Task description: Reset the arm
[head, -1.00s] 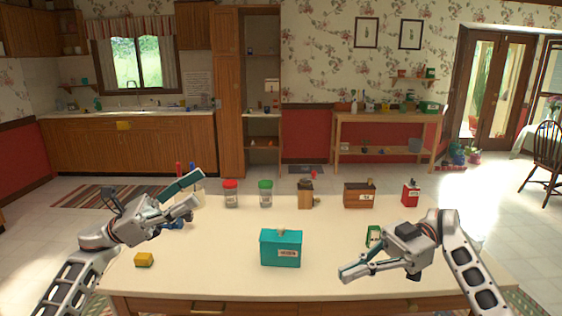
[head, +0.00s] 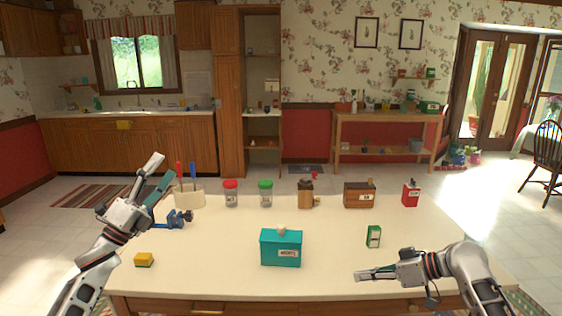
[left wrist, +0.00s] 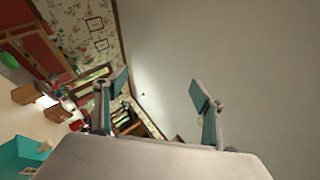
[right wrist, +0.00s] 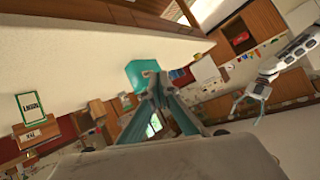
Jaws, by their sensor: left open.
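My left gripper (head: 158,176) is raised over the left part of the table, pointing up and open; its fingers stand apart and empty in the left wrist view (left wrist: 160,95). My right gripper (head: 358,275) is low over the front right of the table, pointing left.
A yellow block (head: 144,260) is at the front left and a green box (head: 373,236) at the right. A blue clamp-like tool (head: 174,220) lies near the left gripper. Red-lidded (head: 231,194) and green-lidded (head: 265,194) jars, a wooden box (head: 359,195) and a red box (head: 411,194) line the back.

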